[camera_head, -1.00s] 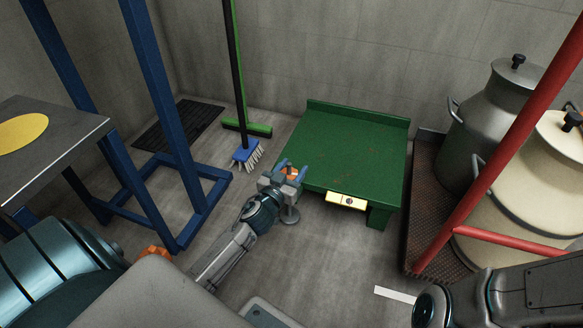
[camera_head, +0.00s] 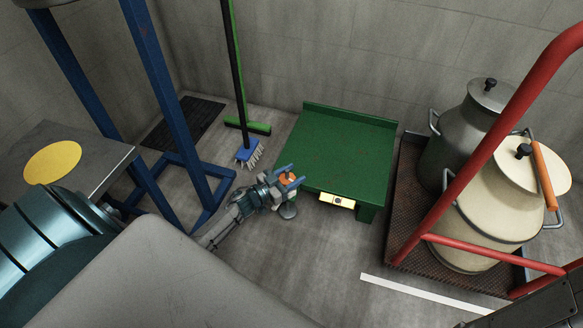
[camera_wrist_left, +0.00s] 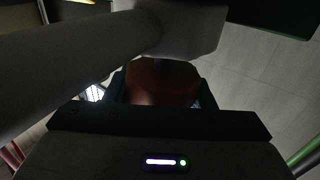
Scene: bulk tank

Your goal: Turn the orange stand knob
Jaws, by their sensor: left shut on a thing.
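The orange stand knob (camera_head: 287,178) sits at the front left corner of the green stand (camera_head: 345,150). My left gripper (camera_head: 288,175) is shut on the knob, with its blue fingers on either side of it. In the left wrist view the knob (camera_wrist_left: 162,82) shows as a dark orange block between the fingers. My right gripper is not in view; only a part of my right arm shows at the lower right corner.
A yellow label (camera_head: 337,200) is on the stand's front edge. A blue frame (camera_head: 160,100) and a table with a yellow disc (camera_head: 52,162) are at left, brooms (camera_head: 248,153) behind. Milk cans (camera_head: 490,210) stand on a red-railed cart (camera_head: 405,225) at right.

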